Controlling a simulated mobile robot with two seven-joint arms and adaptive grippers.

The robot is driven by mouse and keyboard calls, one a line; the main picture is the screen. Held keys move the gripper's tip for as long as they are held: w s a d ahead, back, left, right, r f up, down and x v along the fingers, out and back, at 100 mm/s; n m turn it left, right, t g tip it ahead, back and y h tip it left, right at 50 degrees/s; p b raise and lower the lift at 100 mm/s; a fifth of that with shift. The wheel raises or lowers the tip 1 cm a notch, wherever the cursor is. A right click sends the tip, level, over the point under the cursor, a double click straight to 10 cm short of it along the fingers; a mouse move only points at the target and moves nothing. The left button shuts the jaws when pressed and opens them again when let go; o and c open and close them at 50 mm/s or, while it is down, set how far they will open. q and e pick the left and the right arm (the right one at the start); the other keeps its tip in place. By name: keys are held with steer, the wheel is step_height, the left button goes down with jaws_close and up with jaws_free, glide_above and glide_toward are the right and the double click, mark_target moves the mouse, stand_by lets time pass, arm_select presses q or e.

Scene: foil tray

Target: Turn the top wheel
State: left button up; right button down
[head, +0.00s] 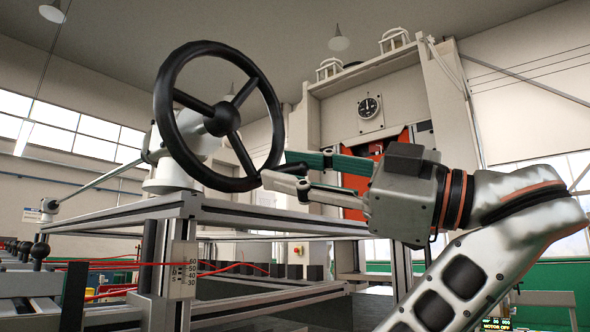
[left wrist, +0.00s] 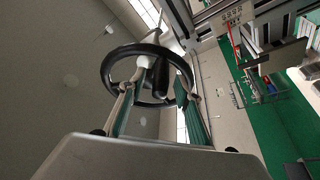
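The top wheel (head: 222,118) is a black handwheel with three spokes and a central hub. It stands steeply upright on a white mount (head: 172,175) above the metal frame. It also shows in the left wrist view (left wrist: 160,72), ahead of the fingers. My left gripper (head: 280,168) reaches in from the right of the head view, its fingertips at the wheel's lower right rim. Its fingers are apart; in the left wrist view the gripper (left wrist: 157,95) has one finger on each side with the wheel's hub between. I cannot tell whether they touch the rim. My right gripper is not in view.
An aluminium frame (head: 270,217) with a scale plate (head: 182,270) lies below the wheel. A large white press (head: 440,110) with a round gauge (head: 369,107) stands behind. Red cables (head: 235,268) run low at the left. The air above my gripper is clear.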

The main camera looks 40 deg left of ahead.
arm_select(q)
steer(key=shift+d, duration=0.1)
steer(key=v, duration=0.7)
steer(key=shift+w, duration=0.1)
